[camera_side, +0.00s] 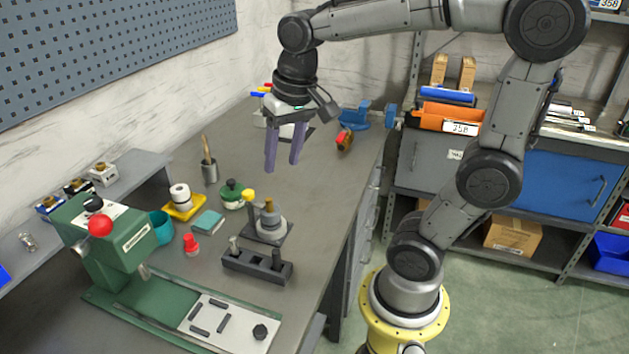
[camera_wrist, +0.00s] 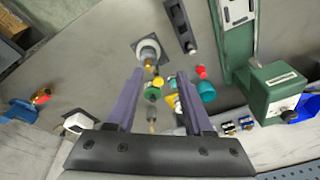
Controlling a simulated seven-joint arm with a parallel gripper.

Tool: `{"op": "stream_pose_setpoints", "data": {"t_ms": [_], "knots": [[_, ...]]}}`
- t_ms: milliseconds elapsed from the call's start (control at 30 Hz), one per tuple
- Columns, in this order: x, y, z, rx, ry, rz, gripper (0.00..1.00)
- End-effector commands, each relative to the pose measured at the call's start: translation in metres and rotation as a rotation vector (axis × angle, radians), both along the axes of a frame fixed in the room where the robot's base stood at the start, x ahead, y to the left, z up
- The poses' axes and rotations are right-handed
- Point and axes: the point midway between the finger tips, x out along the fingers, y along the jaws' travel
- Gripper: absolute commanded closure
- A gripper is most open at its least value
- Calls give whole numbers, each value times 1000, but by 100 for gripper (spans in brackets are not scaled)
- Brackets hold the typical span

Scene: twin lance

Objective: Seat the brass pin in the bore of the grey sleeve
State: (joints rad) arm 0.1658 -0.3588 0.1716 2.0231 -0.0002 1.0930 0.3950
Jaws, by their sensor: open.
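The brass pin (camera_side: 268,204) stands upright at the top of the grey sleeve (camera_side: 268,220), its brass end showing above the rim. How deep it sits in the bore is hidden. The sleeve stands in a pale round collar on a dark square plate (camera_side: 252,235). In the wrist view the pin (camera_wrist: 148,63) shows beside the pale collar (camera_wrist: 149,47), just beyond the left fingertip in the picture. My gripper (camera_side: 282,166) is open and empty, its purple fingers pointing down, well above the bench and apart from the pin. The open fingers also show in the wrist view (camera_wrist: 160,73).
A dark block (camera_side: 257,266) with upright metal pieces stands in front of the plate. A yellow-topped post (camera_side: 248,195) rises close beside the sleeve. A green press (camera_side: 120,245), red bottle (camera_side: 191,244) and green jar (camera_side: 232,194) stand left.

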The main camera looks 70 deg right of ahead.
Motion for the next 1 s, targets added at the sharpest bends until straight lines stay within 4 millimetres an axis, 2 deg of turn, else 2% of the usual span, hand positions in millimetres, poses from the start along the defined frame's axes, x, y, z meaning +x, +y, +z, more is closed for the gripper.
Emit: {"op": "stream_pose_setpoints", "data": {"t_ms": [33, 100, 200, 333, 500, 1000], "knots": [[-20, 12, 2, -23, -50, 93, 48], [-42, 23, -1, -56, -111, 216, 48], [-68, 34, -9, -100, -183, 363, 48], [-88, 41, -19, -141, -242, 487, 48], [-96, 44, -24, -161, -267, 540, 48], [-95, 44, -24, -160, -265, 537, 48]]}}
